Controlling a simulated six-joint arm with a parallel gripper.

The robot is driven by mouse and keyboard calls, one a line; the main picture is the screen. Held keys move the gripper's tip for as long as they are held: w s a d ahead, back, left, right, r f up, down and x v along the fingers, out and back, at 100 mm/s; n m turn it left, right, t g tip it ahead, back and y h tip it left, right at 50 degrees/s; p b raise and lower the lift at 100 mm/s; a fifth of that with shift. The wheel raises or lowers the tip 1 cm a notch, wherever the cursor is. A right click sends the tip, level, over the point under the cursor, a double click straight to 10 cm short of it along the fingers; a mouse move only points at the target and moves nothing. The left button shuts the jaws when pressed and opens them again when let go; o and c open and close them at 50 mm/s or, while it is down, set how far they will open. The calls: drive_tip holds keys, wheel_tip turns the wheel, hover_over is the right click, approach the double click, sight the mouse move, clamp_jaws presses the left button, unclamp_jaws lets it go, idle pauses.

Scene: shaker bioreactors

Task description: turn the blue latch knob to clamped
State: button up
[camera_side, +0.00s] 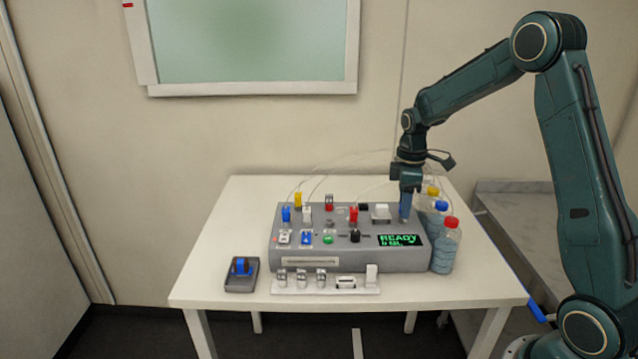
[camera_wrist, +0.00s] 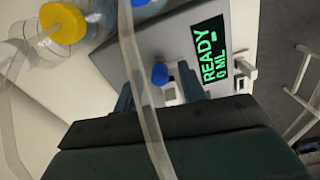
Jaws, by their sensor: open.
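A blue knob (camera_wrist: 160,73) shows in the wrist view on the grey top of the bioreactor unit (camera_side: 350,263), close to the green display. My gripper (camera_side: 405,203) points down over the right end of the unit, left of the bottles. In the wrist view my gripper (camera_wrist: 156,89) is open, with one finger on each side of the blue knob. I cannot tell whether the fingers touch it. In the side view the gripper mostly hides this knob. The knob's turn position cannot be read.
The display (camera_side: 400,240) reads READY. Bottles with yellow, blue and red caps (camera_side: 443,246) stand close at the right. Thin clear tubes (camera_wrist: 140,80) cross the wrist view. Other coloured knobs (camera_side: 286,214) cover the unit. A small box with a blue switch (camera_side: 241,267) lies left.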

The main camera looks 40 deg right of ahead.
clamp_jaws()
drive_tip(key=shift+m, duration=0.4)
drive_tip(key=m, duration=0.8)
drive_tip(key=shift+m, duration=0.3)
drive_tip(key=m, duration=0.4)
drive_tip(key=shift+m, duration=2.3)
drive_tip(key=shift+w, duration=0.1)
